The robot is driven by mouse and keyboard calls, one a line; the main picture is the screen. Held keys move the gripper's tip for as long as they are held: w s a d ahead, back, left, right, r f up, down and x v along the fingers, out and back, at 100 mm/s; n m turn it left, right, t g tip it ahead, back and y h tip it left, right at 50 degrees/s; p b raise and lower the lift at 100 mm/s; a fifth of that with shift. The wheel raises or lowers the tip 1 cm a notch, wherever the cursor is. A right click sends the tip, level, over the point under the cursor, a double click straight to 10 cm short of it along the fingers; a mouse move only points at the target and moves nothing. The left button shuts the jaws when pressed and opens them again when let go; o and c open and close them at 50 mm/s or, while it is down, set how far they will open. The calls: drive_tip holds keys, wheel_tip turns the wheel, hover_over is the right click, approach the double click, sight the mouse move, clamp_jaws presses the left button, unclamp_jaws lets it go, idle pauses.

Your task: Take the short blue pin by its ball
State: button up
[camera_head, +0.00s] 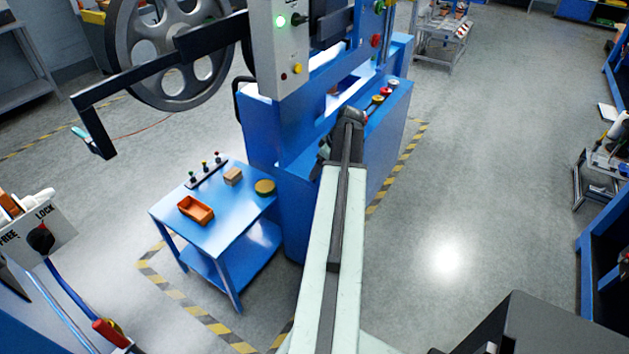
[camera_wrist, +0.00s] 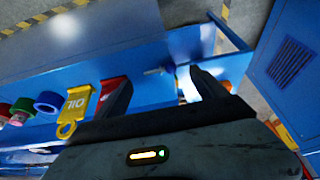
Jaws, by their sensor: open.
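A dark rack (camera_head: 206,176) with three small upright pins stands at the back of the blue side table (camera_head: 240,215) in the head view. Their ball tops are tiny, and I cannot tell which pin is the short blue one. My gripper (camera_wrist: 162,88) is open and empty in the wrist view, its two dark fingers spread over blue machine surfaces. My arm reaches to the blue machine, to the right of the side table and apart from the rack.
An orange tray (camera_head: 196,210), a cardboard-coloured block (camera_head: 233,176) and a round yellow-topped item (camera_head: 265,187) share the side table. The blue machine (camera_head: 280,200) stands beside it. A yellow OIL tag (camera_wrist: 76,103) and coloured rings lie left of my fingers. Open floor (camera_head: 470,200) is at right.

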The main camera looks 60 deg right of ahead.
sight(318, 177)
drive_tip(key=b+x, duration=0.3)
drive_tip(key=x, duration=0.1)
drive_tip(key=shift+f, duration=0.2)
drive_tip(key=shift+r, duration=0.2)
drive_tip(key=c, duration=1.4)
drive_tip(key=shift+r+p, duration=0.1)
drive_tip(key=shift+p, duration=0.2)
